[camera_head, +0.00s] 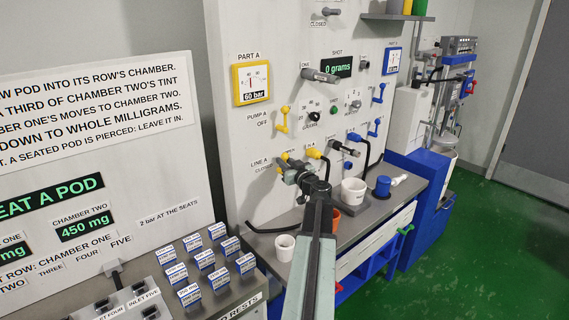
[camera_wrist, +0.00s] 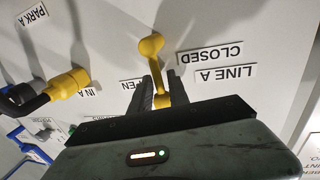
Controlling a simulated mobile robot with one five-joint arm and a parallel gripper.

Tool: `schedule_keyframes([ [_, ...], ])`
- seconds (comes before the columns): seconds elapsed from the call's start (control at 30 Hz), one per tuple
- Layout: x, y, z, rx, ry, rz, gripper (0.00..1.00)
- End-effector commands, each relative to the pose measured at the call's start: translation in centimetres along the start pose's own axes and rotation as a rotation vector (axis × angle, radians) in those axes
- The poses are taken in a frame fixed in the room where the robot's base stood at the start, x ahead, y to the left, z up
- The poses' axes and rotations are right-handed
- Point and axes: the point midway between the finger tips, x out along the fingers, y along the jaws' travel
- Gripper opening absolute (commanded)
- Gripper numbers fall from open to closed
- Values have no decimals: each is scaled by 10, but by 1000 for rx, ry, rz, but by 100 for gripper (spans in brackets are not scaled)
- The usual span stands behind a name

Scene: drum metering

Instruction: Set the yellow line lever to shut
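The yellow line A lever (camera_wrist: 157,68) shows in the upside-down wrist view, with a round knob at its upper end in that picture. The sign reading LINE A, CLOSED (camera_wrist: 217,63) is to its right, and an OPEN sign (camera_wrist: 132,85), partly covered, is to its left. My gripper (camera_wrist: 162,82) has its dark fingers close on either side of the lever; whether they press on it I cannot tell. In the head view my gripper (camera_head: 291,168) is at the wall panel beside the LINE A sign, hiding most of the lever (camera_head: 284,156).
A yellow plug (camera_wrist: 67,83) with a black hose is beside the lever, also visible in the head view (camera_head: 313,153). Below stand a white cup (camera_head: 285,247), an orange pot (camera_head: 333,216) and a white container (camera_head: 353,190). The yellow pump A lever (camera_head: 283,119) is above.

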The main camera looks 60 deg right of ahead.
Motion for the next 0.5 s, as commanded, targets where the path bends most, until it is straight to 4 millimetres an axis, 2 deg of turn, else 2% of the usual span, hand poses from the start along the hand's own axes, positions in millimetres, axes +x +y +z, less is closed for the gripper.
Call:
schedule_keyframes([
  [0.07, 0, 0, 0, 0, 0, 0, 0],
  [0.5, 0, 0, -2, 4, 4, 0, 0],
])
